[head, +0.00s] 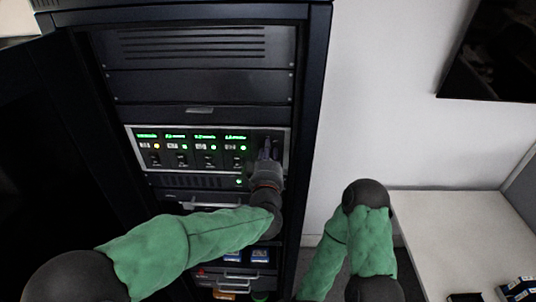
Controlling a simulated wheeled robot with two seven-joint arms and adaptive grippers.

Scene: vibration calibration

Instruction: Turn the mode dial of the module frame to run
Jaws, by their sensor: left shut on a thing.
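The module frame (141,151) is a light-edged unit in the dark rack, with several modules showing green displays and small lights. My left gripper (267,147) is at the right end of its front panel, fingers pointing at the panel. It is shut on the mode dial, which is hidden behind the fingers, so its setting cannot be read. My right arm shows at the lower right, but its gripper is out of view.
The rack (312,110) has blank and vented panels (190,75) above the frame and units with handles below. An open dark door stands at left. A white desk (450,235) is at right, and a dark screen (495,55) hangs on the wall.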

